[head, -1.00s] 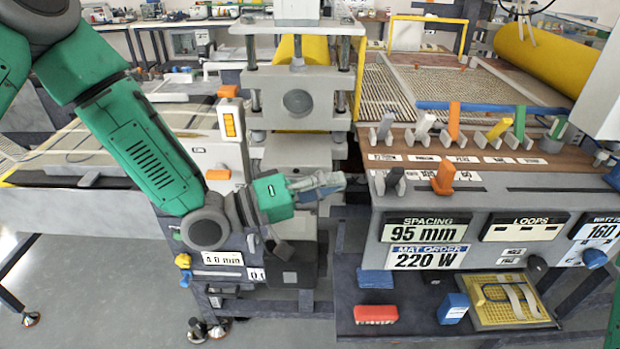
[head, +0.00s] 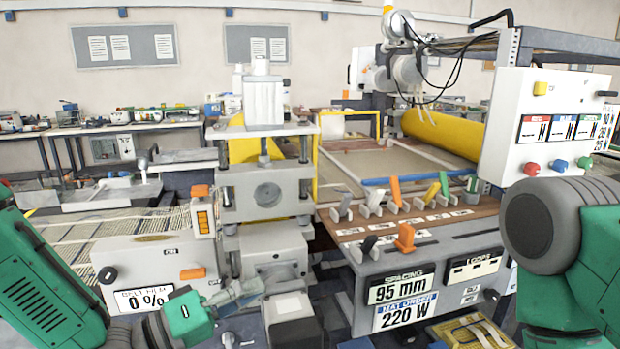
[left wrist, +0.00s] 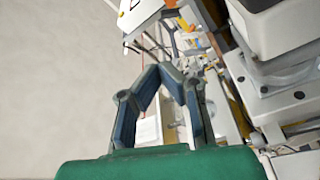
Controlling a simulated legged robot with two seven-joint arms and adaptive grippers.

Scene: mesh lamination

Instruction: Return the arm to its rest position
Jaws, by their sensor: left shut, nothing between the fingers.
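My left arm is green and grey and comes in from the lower left. Its gripper (head: 250,290) is in front of the laminating press (head: 262,190), low in the head view, with nothing held. In the left wrist view the two dark blue fingers of my left gripper (left wrist: 161,70) come together at the tips, with grey floor and the machine's side beyond. A green and grey part of my right arm (head: 560,240) stands at the right edge of the head view. Its gripper is out of view.
The control console (head: 395,262) with coloured levers, reading 95 mm and 220 W, stands right of the press. A white button box (head: 550,125) hangs at the upper right. A yellow roll (head: 440,130) lies behind. A bed of mesh (head: 85,232) stretches left.

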